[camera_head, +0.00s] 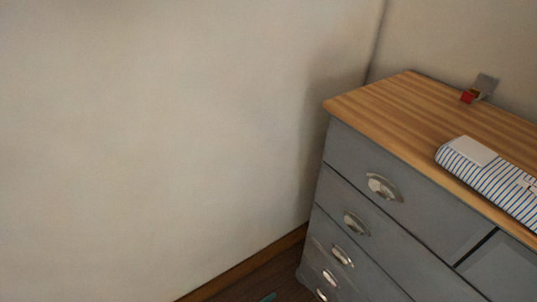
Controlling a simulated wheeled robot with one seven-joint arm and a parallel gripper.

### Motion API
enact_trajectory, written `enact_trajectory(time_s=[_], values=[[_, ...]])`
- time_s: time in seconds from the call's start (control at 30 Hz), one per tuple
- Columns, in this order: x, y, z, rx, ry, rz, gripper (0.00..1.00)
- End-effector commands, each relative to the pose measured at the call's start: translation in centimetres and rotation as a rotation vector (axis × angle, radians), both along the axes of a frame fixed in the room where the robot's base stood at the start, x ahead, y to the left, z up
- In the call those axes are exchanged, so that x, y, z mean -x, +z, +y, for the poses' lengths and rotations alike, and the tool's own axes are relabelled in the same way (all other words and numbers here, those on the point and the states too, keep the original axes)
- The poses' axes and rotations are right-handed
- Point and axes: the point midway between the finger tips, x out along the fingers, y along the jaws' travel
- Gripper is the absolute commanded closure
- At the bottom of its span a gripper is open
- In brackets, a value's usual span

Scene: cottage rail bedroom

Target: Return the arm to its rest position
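My arm and gripper do not show in the head camera view. No part of the arm can be made out against the wall or the furniture, so its pose cannot be told.
A grey chest of drawers (345,151) with a wooden top (400,105) stands at the right, near the room corner. A striped folded item (490,183) and a small red and grey object (468,97) lie on top. Bare wall (150,130) fills the left; little dark floor (262,283) shows.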

Motion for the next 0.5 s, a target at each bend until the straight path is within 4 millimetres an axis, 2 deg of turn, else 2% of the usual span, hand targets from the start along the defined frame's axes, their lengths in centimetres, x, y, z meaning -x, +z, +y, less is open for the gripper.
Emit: enact_trajectory(time_s=[0.03,0.2,0.33,0.5], values=[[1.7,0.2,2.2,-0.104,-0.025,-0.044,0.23],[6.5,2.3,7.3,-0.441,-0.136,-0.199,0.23],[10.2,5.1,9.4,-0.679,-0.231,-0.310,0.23],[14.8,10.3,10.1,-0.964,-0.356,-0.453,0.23]])
